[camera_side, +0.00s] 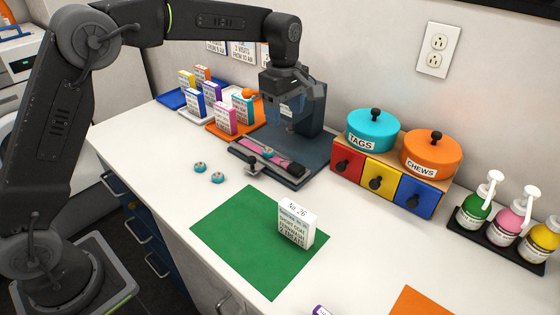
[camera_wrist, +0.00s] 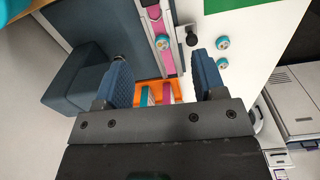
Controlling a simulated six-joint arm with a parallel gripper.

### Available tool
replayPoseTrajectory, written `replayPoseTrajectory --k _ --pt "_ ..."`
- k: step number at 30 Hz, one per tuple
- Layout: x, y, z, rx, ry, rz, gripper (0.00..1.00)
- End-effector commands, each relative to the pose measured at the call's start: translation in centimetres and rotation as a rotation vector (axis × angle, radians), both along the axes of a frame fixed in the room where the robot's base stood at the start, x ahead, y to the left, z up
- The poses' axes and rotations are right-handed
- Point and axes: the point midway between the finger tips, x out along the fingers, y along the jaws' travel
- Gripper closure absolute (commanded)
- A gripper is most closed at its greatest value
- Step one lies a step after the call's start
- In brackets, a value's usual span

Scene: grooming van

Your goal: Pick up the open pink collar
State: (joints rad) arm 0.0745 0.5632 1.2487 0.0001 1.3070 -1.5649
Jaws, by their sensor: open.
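The pink collar (camera_side: 284,162) lies flat and open as a strip in a slot of the dark blue press-like device (camera_side: 318,158), with a teal round piece on it. In the wrist view the pink collar (camera_wrist: 168,60) runs away from between the fingers, its teal piece (camera_wrist: 162,42) near the gap. My gripper (camera_side: 287,108) is open and empty, above and behind the collar near the device's upright part. In the wrist view my gripper (camera_wrist: 163,70) shows its two blue fingers on either side of the strip, apart from it.
Several small boxes stand on blue, white and orange trays (camera_side: 215,131) at the back left. A drawer unit (camera_side: 378,183) with two canisters is on the right, then pump bottles (camera_side: 512,222). Loose teal discs (camera_side: 200,167) lie in front of the device.

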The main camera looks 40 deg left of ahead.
Motion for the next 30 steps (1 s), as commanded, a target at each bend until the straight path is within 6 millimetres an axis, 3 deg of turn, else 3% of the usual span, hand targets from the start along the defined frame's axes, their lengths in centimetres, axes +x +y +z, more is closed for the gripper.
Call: replayPoseTrajectory --k 8,18,26,30 --pt "1.3 -0.3 -2.9 0.001 0.027 0.084 0.36" --pt "1.2 -0.4 -9.0 0.001 0.027 0.081 0.36" --pt "1.4 -0.5 -10.9 0.001 0.025 0.08 0.36" --pt "1.7 -1.0 -12.9 0.001 0.026 0.079 0.36"
